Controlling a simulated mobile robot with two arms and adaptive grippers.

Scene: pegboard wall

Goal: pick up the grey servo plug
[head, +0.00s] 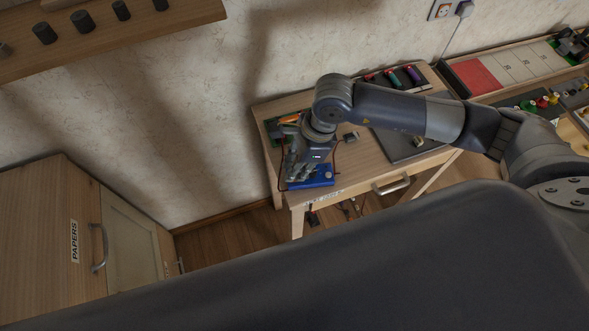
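My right gripper (303,172) points down at the left front of the small wooden table (376,164), over a blue block-like object (321,178). The gripper hides part of the blue object, and its fingers are too small and dark to tell whether they are open or shut. A small grey piece (350,137) lies on the table to the right of the gripper, with a thin dark wire near it. I cannot tell for sure whether it is the grey servo plug. My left gripper is not in view.
A green board (274,130) and an orange item (289,118) lie behind the gripper. A dark flat panel (408,146) lies on the right of the table. Several coloured items stand in a dark holder (393,77) at the back. A cabinet labelled PAPERS (74,241) stands at left.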

